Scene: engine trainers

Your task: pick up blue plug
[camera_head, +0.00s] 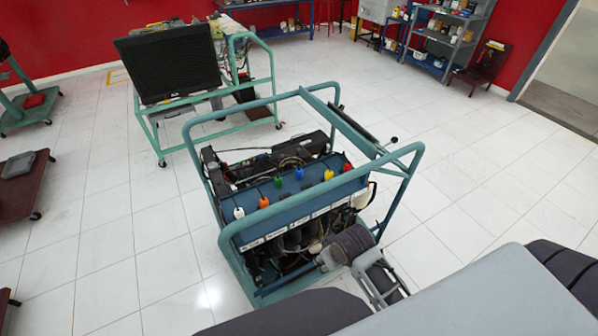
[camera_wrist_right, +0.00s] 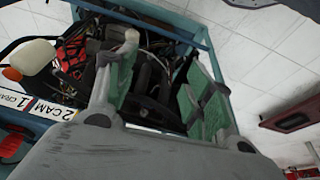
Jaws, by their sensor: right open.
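The blue plug (camera_head: 299,173) stands on the top edge of the blue panel on the engine trainer (camera_head: 277,190), between a green plug (camera_head: 278,182) and a yellow plug (camera_head: 328,175). My right gripper (camera_head: 368,278) is low at the trainer's front right corner, well apart from the blue plug. In the right wrist view its two green-padded fingers (camera_wrist_right: 162,62) are spread, with no object visible held between them. The blue plug does not show in that view. My left gripper is not in view.
White (camera_head: 239,212), orange (camera_head: 264,202) and red (camera_head: 347,167) plugs stand in the same row. The trainer's teal tube frame (camera_head: 196,122) surrounds the engine. A second trainer with a black radiator (camera_head: 170,62) stands behind. Tiled floor is clear to the right.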

